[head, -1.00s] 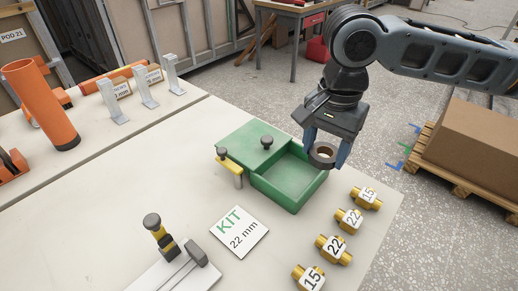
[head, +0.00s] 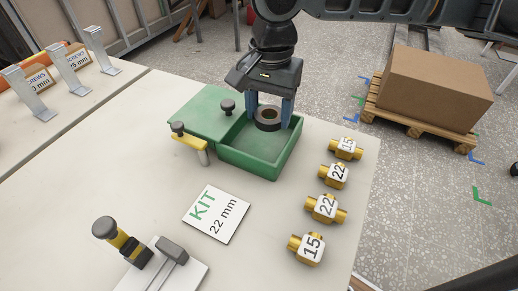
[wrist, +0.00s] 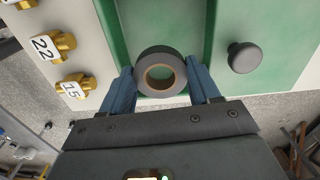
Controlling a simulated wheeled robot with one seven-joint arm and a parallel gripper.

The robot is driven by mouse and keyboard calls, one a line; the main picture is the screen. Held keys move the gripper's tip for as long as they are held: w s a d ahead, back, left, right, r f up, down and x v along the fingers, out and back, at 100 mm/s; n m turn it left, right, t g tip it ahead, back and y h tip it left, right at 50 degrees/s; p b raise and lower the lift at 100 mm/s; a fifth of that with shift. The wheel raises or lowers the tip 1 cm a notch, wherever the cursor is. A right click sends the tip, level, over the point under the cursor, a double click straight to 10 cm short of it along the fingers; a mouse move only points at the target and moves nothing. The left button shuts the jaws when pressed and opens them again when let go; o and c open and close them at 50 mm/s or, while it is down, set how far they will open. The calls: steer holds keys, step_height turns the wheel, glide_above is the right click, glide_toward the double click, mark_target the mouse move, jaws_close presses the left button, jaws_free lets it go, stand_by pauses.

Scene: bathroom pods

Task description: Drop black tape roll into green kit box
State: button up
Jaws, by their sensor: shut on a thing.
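The black tape roll (head: 267,118) is held between the two blue fingers of my gripper (head: 271,108), over the open part of the green kit box (head: 250,167). In the wrist view the roll (wrist: 161,53) sits between the fingertips (wrist: 160,80), with the box's green interior (wrist: 160,22) behind it. The box's green lid (head: 205,110) with a dark knob (head: 227,106) is slid to the left, leaving the right part uncovered. I cannot tell how high the roll is above the box floor.
A yellow clamp (head: 188,142) stands at the box's left front. A KIT 22 mm card (head: 217,214) lies in front. Several brass fittings (head: 325,209) marked 15 or 22 line the right side. Another yellow-and-black tool (head: 120,240) stands at front left.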

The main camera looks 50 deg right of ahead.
steer(key=shift+f, duration=0.5)
steer(key=shift+r, duration=0.1)
steer(key=o, duration=1.1)
steer(key=shift+r, duration=3.9)
steer(key=shift+p, duration=0.35)
